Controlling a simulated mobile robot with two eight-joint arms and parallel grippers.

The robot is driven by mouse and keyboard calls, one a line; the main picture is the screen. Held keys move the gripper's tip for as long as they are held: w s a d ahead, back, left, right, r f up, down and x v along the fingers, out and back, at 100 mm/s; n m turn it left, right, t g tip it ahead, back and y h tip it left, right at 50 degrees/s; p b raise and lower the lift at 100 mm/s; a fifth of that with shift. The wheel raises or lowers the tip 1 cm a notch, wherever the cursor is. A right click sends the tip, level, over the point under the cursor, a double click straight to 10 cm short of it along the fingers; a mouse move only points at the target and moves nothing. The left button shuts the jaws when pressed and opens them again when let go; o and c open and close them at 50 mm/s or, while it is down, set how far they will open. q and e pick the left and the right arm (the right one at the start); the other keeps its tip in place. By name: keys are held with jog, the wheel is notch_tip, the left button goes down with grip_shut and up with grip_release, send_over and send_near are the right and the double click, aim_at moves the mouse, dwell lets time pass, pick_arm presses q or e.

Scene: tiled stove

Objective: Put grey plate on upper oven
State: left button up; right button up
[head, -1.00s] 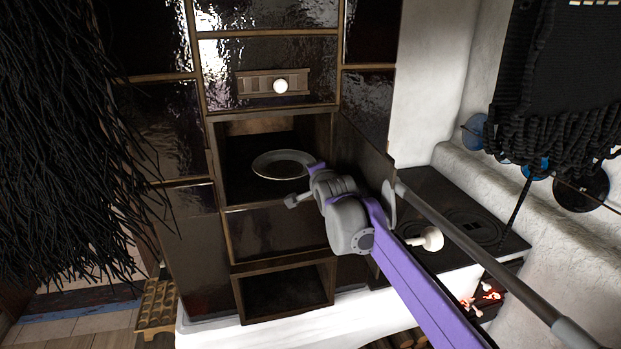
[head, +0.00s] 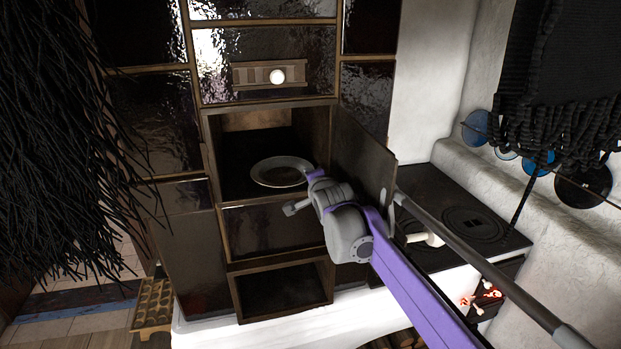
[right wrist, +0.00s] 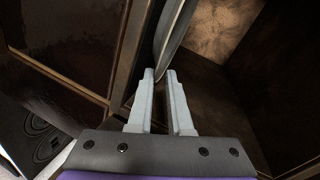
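The grey plate (head: 281,172) is inside the open upper oven (head: 226,160), close above its floor. It looks nearly level in the head view; whether it touches the floor cannot be told. My right gripper (head: 311,173) reaches in from the right at the plate's right edge. In the right wrist view, the plate (right wrist: 174,42) shows edge-on, its rim between the two close fingertips of my right gripper (right wrist: 159,75). The fingers appear shut on the rim. My left gripper is not in view.
The oven's open door (head: 366,165) stands right of the opening, beside my right arm. Below is another open compartment (head: 283,292). A black stove top (head: 470,215) with a dark rail lies at right. A dark stringy mass (head: 45,150) hangs at left.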

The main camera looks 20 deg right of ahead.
jog(key=v, duration=1.2)
jog(key=shift+f, duration=0.1)
